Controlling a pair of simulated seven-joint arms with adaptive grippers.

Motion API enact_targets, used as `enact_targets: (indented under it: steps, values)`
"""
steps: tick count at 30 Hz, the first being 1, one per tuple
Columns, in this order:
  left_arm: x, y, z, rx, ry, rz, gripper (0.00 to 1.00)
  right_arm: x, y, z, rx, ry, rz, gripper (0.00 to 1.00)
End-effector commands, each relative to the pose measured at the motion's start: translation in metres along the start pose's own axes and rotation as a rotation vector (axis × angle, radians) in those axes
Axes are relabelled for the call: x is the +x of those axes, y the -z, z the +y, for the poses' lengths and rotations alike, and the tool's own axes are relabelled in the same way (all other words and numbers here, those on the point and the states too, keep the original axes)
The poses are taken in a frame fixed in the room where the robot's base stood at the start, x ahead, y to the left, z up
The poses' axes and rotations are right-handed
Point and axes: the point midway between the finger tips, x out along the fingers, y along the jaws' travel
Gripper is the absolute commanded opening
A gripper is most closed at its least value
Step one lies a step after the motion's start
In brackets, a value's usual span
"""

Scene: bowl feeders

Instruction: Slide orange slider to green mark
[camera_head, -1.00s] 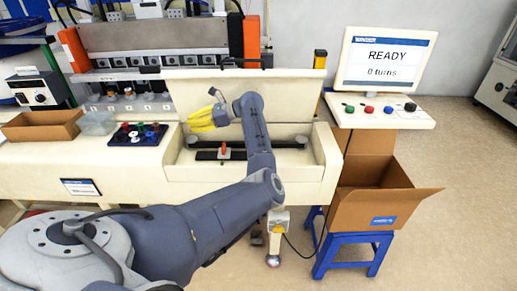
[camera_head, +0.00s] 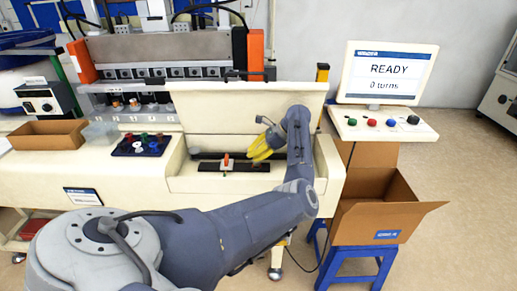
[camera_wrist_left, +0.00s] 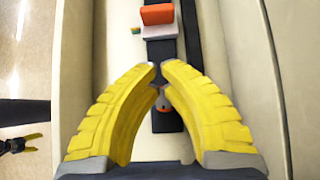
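The orange slider (camera_head: 226,160) stands on a dark rail (camera_head: 247,168) in the recess of the cream machine. In the left wrist view the slider (camera_wrist_left: 157,14) is at the top, ahead of the fingers. My left gripper (camera_head: 257,153) has yellow fingers and is just right of the slider, apart from it. In the wrist view its fingertips (camera_wrist_left: 158,70) nearly meet, with nothing held. A small part with some orange shows between the fingers, lower down on the rail. A small yellow-tipped gripper (camera_wrist_left: 30,142), likely my right, shows at the lower left.
The recess has a cream back wall (camera_head: 230,110) and front ledge (camera_head: 230,186). A screen (camera_head: 387,72) reading READY, 0 turns, stands right above a button panel (camera_head: 382,123). An open cardboard box (camera_head: 375,215) is below it. A dark tray of parts (camera_head: 142,145) lies left.

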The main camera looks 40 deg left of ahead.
Motion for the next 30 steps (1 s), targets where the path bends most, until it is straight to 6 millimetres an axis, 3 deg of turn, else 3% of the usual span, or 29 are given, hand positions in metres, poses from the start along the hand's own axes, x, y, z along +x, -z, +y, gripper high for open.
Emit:
enact_targets:
  steps: [6, 12, 19, 30]
  values:
    - [0.040, -0.001, 0.000, 0.000, -0.002, -0.003, 0.00, 0.000, 0.000, 0.000, 0.000, 0.000, 0.000, 0.74]
    - [0.060, -0.014, 0.000, -0.002, 0.000, -0.001, 0.00, 0.000, 0.000, 0.000, 0.000, 0.000, 0.000, 0.74]
    - [0.072, -0.026, 0.000, 0.000, 0.000, -0.002, 0.00, 0.000, -0.001, -0.001, 0.000, 0.000, 0.000, 0.74]
    - [0.074, -0.028, 0.000, 0.001, 0.000, -0.001, 0.00, 0.000, -0.001, -0.001, 0.000, 0.001, -0.001, 0.74]
